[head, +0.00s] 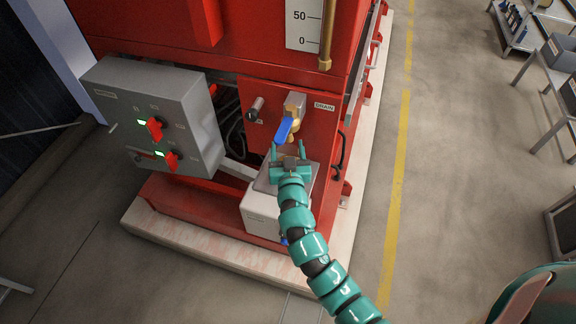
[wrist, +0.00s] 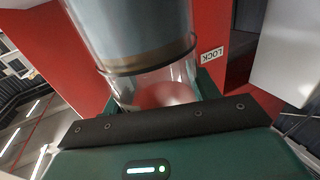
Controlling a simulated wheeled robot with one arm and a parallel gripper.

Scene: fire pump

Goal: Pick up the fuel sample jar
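The fuel sample jar (wrist: 150,62) is large in the wrist view, a clear cylinder with a dark ring around it and blue-grey and brownish bands inside. My gripper (wrist: 158,97) has its two green fingers apart, one on each side of the jar's near end. The fingers look very close to the glass, but I cannot tell whether they press on it. In the head view my gripper (head: 288,148) is just below the brass drain valve (head: 294,106) with its blue lever (head: 283,130). The jar is not clear there.
A red panel (head: 318,120) marked DRAIN stands behind the valve. A grey control box (head: 150,115) with red switches is at the left. A pale box (head: 262,212) sits below my gripper. The floor at right (head: 450,180) is open, with shelving beyond.

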